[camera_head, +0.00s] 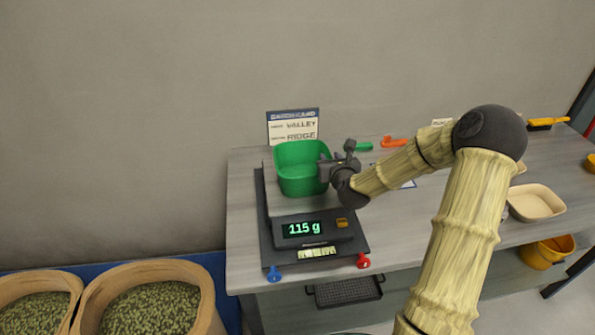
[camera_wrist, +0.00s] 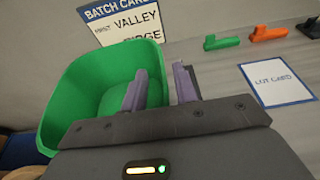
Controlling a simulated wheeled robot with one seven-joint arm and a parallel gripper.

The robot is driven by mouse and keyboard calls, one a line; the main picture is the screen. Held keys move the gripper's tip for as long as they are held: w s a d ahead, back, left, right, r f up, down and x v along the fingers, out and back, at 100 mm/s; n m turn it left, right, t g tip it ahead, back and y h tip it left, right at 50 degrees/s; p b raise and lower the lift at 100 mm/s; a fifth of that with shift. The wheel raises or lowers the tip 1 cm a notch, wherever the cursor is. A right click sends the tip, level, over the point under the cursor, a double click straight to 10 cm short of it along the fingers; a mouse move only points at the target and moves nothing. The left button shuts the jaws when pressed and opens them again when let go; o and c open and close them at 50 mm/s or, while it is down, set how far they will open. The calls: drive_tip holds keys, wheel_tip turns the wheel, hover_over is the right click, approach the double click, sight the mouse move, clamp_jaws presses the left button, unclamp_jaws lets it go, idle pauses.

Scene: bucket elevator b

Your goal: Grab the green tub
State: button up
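The green tub (camera_head: 301,182) stands upright on the plate of a dark weighing scale (camera_head: 345,242), whose display reads 115 g. The tub (camera_wrist: 80,88) is empty where I can see inside. My gripper (camera_head: 333,163) is at the tub's right side. In the wrist view my gripper (camera_wrist: 160,84) has its two fingers apart. The left finger is over the tub's inside and the right finger is just outside, with the right wall between them. I cannot tell whether either finger touches the wall; its lower part is hidden by the gripper body.
A batch card (camera_head: 293,126) stands behind the tub. Green (camera_head: 364,146) and orange (camera_head: 394,141) tools lie behind, right of it. A lot card (camera_wrist: 277,84) lies right of the fingers.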

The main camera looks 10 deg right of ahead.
drive_tip(key=shift+w+d, duration=0.1)
drive_tip(key=shift+s+r, duration=0.1)
drive_tip(key=shift+s, duration=0.1)
clamp_jaws()
